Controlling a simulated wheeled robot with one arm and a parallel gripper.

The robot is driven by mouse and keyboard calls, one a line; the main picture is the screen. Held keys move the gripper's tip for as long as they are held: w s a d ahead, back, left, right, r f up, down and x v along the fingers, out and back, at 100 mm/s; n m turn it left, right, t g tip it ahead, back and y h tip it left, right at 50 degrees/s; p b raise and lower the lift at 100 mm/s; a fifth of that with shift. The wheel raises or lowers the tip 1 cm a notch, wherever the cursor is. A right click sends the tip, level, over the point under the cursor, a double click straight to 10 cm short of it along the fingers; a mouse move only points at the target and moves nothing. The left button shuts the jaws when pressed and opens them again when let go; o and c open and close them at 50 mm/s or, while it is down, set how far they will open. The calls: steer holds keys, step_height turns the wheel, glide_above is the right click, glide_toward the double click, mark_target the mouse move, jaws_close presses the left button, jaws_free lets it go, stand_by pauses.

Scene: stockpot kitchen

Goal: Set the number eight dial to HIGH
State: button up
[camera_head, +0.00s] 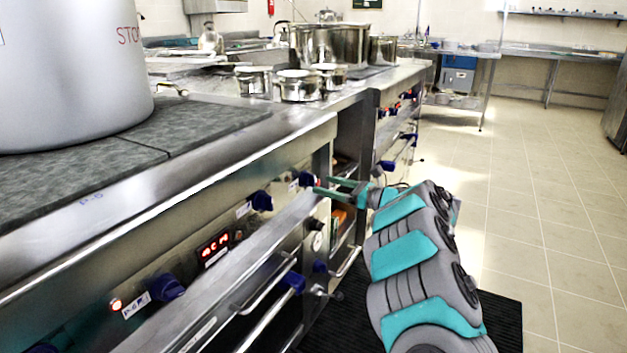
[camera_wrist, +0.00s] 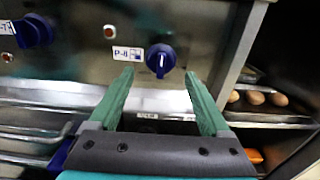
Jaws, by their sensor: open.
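A round blue dial (camera_wrist: 160,60) sits on the steel stove panel in the wrist view. A label (camera_wrist: 128,53) beside it begins with "P-"; its last character is too blurred to read surely. The dial's white mark is near vertical, in its lower half. This appears to be the far-end blue dial (camera_head: 307,179) in the head view. My gripper (camera_wrist: 158,77) is open and empty, its two teal fingers pointing at the panel, one on each side just below the dial. In the head view my gripper (camera_head: 322,185) is close beside that dial; contact cannot be told.
Another blue dial (camera_wrist: 33,31) is to the left. The head view shows more dials (camera_head: 261,201) and a lit red display (camera_head: 213,246) along the panel. Oven handles (camera_head: 268,285) stick out below. A large stockpot (camera_head: 65,75) stands on top. The tiled floor (camera_head: 550,200) at right is clear.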

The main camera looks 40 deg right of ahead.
mark_target(314, 181)
steer(key=shift+p+x, duration=0.35)
steer(key=shift+x, duration=2.05)
steer(key=shift+d, duration=0.1)
jaws_close()
